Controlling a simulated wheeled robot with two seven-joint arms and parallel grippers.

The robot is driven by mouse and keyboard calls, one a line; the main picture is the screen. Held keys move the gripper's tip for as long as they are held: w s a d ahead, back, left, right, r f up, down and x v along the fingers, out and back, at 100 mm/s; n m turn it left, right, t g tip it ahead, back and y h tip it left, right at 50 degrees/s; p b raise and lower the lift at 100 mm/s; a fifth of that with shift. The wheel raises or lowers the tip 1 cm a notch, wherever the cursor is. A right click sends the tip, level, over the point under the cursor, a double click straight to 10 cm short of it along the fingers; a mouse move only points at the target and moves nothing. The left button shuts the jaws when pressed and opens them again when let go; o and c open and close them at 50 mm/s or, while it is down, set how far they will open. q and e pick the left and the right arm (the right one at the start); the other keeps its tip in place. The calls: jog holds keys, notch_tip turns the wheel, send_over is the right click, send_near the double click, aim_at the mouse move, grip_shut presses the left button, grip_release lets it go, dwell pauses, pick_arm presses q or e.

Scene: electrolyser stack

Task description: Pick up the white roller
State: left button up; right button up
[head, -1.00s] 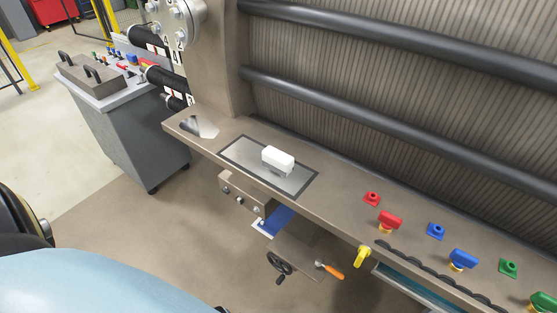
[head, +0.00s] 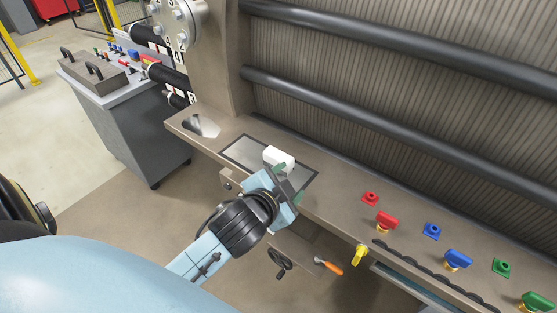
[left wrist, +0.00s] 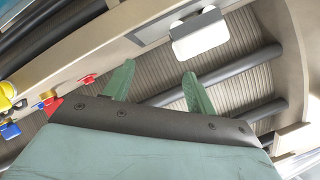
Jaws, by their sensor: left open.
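The white roller (head: 278,155) looks like a small white block with rounded edges. It rests on a grey plate (head: 243,150) set in the brown ledge. My left gripper (head: 287,182) is just in front of it in the head view and hides its lower part. In the left wrist view the white roller (left wrist: 200,36) lies beyond the tips of the green fingers of my left gripper (left wrist: 158,70), nearer the right finger. The jaws are apart with nothing between them. I see no contact with the roller. My right gripper is in neither view.
A thick black bar (head: 330,93) runs behind the ledge. A grey cart (head: 130,130) stands at the left. An orange-handled tool (head: 328,267) is below the ledge.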

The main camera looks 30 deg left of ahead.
pick_arm(q)
jog(key=w+d+r+m+t+h, duration=0.45)
jog(key=r+m, duration=0.25)
jog(key=r, duration=0.2)
jog(key=w+d+r+m+t+h, duration=0.3)
jog(key=d+r+m+h, duration=0.15)
jog(key=r+m, duration=0.35)
jog(key=s+d+r+m+g+h, duration=0.25)
jog(key=d+m+g+h, duration=0.4)
jog(key=m+h, duration=0.5)
jog(key=m+g+y, duration=1.4)
jog(key=m+y, duration=0.5)
jog(key=m, duration=0.2)
send_over(278, 154)
notch_tip(278, 154, down, 10)
jog(key=r, duration=0.1)
jog(key=shift+y, duration=0.25)
jog(key=f, duration=0.7)
jog(key=shift+w+a+f+p, duration=0.1)
jog(key=shift+w+f+p, duration=0.1)
jog(key=shift+p, duration=0.1)
jog(key=shift+s+f+p, duration=0.2)
jog(key=shift+f+p, duration=0.3)
jog(key=shift+f, duration=2.6)
